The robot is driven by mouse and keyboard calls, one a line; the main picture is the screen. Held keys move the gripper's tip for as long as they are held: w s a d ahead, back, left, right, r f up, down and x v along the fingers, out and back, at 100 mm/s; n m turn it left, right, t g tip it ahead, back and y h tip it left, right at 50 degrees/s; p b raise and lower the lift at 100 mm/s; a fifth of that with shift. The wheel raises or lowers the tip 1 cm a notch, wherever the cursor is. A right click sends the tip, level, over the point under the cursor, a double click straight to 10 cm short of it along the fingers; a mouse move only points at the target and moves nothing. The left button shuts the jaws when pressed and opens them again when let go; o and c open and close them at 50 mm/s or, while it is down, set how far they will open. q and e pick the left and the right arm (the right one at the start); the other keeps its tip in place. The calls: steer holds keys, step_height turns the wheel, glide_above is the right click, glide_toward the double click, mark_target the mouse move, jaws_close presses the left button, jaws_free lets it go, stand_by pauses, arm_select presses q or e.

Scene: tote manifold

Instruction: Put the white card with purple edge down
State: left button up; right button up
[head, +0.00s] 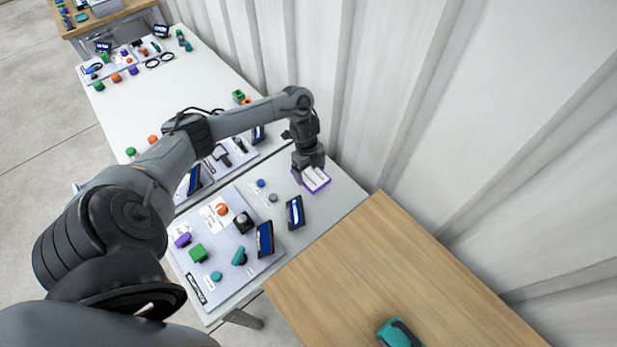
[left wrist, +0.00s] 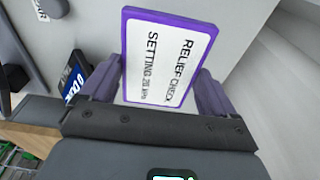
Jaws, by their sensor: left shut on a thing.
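The white card with purple edge (head: 316,179) is at the far end of the white table, near the corrugated wall. I cannot tell whether the card touches the table top. My right gripper is not in view.
A grey panel (head: 215,243) with knobs, a green block (head: 197,253) and dark-blue displays lies on the white table (head: 335,205). A dark display (head: 295,212) stands near the card. A wooden table (head: 390,265) at the right holds a teal device (head: 398,333).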

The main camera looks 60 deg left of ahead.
mark_target(309, 170)
arm_select(q)
steer(key=shift+w+a+f, duration=0.15)
steer(key=shift+a+f, duration=0.3)
steer(key=shift+a, duration=0.05)
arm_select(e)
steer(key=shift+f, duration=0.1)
arm_select(q)
steer(key=shift+f+b, duration=0.3)
steer(key=shift+f, duration=1.6)
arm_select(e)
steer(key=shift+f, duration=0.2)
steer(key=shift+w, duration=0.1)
arm_select(q)
steer(key=shift+f, duration=0.15)
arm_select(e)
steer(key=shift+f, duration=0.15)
arm_select(q)
steer(key=o, duration=0.8)
